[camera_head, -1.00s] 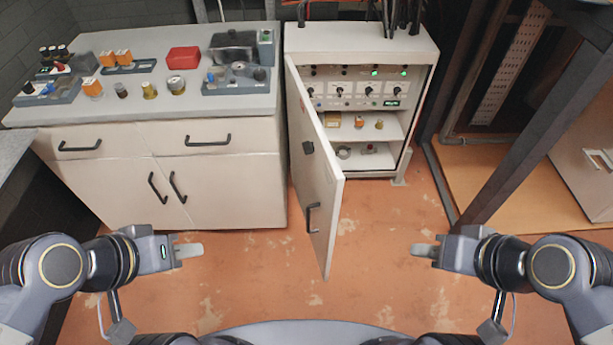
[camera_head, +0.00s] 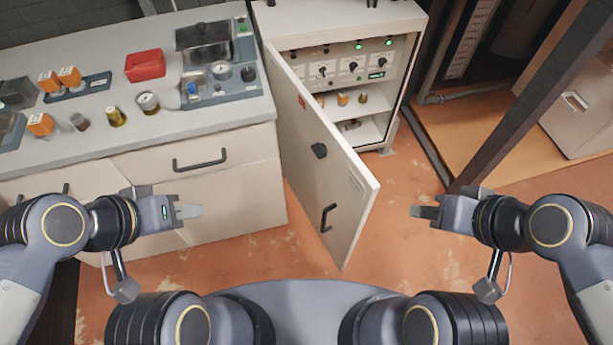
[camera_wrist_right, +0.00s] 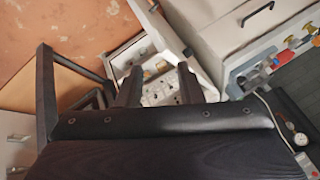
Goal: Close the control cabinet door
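The control cabinet (camera_head: 345,22) is a white box with a panel of knobs and green lights above shelves holding small parts. Its door (camera_head: 335,185) is hinged on the left and stands wide open toward me, with a black handle (camera_head: 328,217) near its free edge and a black latch higher up. My left gripper (camera_head: 190,211) is left of the door, apart from it; its finger gap is hidden. My right gripper (camera_head: 425,212) is right of the door, apart from it, empty. In the right wrist view its fingers (camera_wrist_right: 158,85) are spread, with the cabinet interior (camera_wrist_right: 160,92) beyond.
A white drawer counter (camera_head: 215,120) with electrical parts and a red box (camera_head: 145,65) stands left of the cabinet. A dark metal frame (camera_head: 525,95) stands on the right.

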